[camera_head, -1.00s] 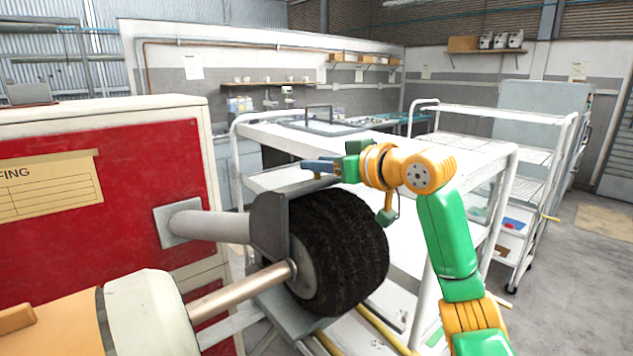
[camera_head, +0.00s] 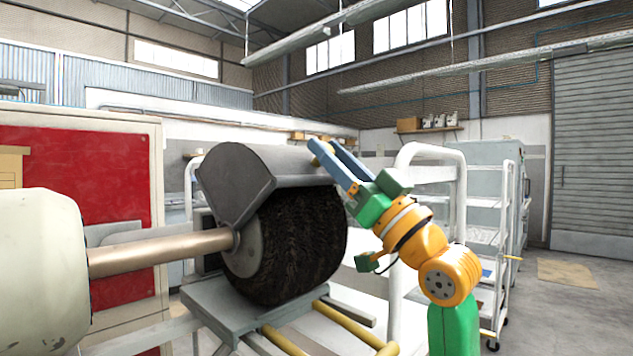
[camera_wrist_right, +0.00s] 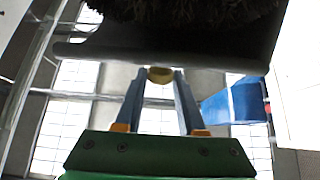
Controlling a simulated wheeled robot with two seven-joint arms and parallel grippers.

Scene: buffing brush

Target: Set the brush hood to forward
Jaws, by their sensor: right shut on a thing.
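The dark grey brush hood (camera_head: 238,182) sits over the top of the round black buffing brush (camera_head: 303,240). Its curved cover extends over the brush top toward the right, and the brush's lower front is exposed. My right gripper (camera_head: 330,150) is at the hood's right edge, shut on a small yellow knob (camera_head: 318,147). In the right wrist view the knob (camera_wrist_right: 160,75) lies between the two blue fingertips, beside the hood's edge (camera_wrist_right: 165,57). The brush bristles (camera_wrist_right: 195,10) show above that edge. My left gripper is out of view.
A copper-coloured shaft (camera_head: 160,252) joins the brush to a large pale housing (camera_head: 40,270) at left. A grey plate (camera_head: 245,305) and yellow bars (camera_head: 345,325) lie below the brush. A red panel (camera_head: 75,180) stands behind at left, and white cart rails (camera_head: 430,150) stand close behind my right arm.

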